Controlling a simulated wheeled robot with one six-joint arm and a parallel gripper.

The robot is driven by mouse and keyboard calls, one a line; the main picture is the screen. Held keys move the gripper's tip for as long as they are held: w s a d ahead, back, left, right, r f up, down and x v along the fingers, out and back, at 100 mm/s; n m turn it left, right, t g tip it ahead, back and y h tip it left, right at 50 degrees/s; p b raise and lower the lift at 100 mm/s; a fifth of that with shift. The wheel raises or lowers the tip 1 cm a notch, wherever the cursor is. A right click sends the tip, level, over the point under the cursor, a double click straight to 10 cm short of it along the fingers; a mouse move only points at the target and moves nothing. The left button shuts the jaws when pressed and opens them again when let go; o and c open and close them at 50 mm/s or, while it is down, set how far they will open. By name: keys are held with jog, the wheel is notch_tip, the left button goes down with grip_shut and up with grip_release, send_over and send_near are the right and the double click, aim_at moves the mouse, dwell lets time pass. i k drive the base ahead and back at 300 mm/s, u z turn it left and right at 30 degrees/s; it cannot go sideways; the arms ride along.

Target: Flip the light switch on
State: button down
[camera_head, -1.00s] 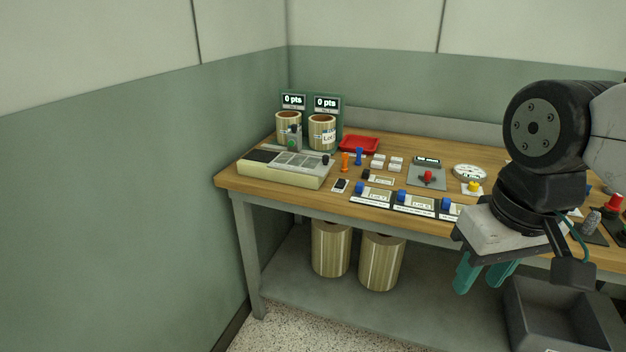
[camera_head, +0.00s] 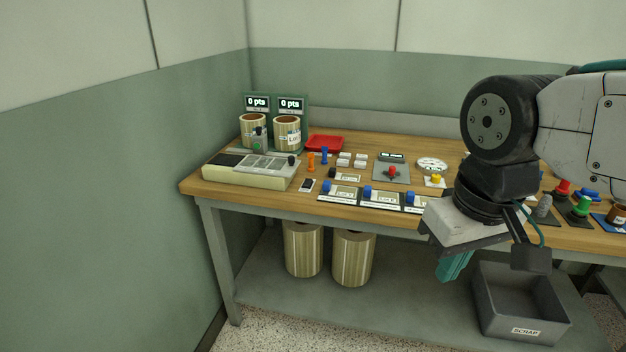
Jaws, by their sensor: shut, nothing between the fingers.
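A small white plate with a dark middle (camera_head: 307,185) lies at the front edge of the wooden workbench (camera_head: 232,193), right of the cream console. It looks like a switch, but it is too small to tell for sure or to read its position. I see no switch on the visible walls. My gripper (camera_head: 453,268) hangs in front of the bench's front edge, right of the plate and well apart from it. Its teal fingers are together, with nothing seen between them.
The cream console (camera_head: 250,170) stands at the bench's left end, before two bamboo-like cups with "0 pts" displays. A red tray (camera_head: 325,143), blue and red knobs and labelled cards crowd the top. A grey SCRAP bin (camera_head: 520,304) and two cylinders (camera_head: 353,258) sit below.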

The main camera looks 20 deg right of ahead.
aim_at(307, 183)
jog(key=k, duration=0.65)
jog(key=u, duration=0.7)
jog(key=i, duration=1.55)
jog(key=z, duration=0.55)
